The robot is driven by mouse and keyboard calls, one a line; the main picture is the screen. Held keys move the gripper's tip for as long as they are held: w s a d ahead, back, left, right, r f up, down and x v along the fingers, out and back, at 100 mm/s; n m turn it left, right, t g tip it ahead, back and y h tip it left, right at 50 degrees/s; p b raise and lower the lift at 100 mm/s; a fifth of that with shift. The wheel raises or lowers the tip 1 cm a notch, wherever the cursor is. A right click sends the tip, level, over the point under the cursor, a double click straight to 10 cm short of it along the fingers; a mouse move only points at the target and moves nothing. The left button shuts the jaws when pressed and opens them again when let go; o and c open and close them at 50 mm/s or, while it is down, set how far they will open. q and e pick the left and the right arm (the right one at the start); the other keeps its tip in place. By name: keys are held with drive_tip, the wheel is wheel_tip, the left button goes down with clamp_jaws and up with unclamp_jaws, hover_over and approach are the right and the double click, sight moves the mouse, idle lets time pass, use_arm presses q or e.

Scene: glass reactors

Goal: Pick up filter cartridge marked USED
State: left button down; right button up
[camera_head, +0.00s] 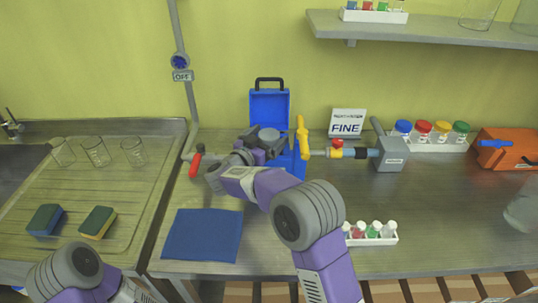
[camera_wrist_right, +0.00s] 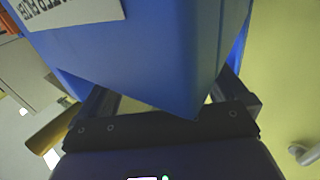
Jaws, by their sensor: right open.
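I cannot make out a filter cartridge marked USED in either view. A blue case (camera_head: 270,104) with a black handle stands at the back of the counter, its lower part largely hidden by my right arm. My right gripper (camera_head: 262,142) is in front of it. In the right wrist view, a blue body (camera_wrist_right: 150,55) with a partly cut-off, upside-down white label fills the top. Its lower corner reaches down between the open fingers of my right gripper (camera_wrist_right: 165,100); I cannot tell whether they touch it. My left arm shows at the lower left, its gripper out of frame.
A FINE sign (camera_head: 346,122) stands behind. A blue cloth (camera_head: 203,235) and a vial rack (camera_head: 372,240) lie in front.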

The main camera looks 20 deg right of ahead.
drive_tip(key=shift+w+d, duration=0.25)
drive_tip(key=shift+d, duration=0.1)
drive_tip(key=shift+c, duration=0.3)
drive_tip(key=c, duration=1.4)
drive_tip(key=shift+r, duration=0.15)
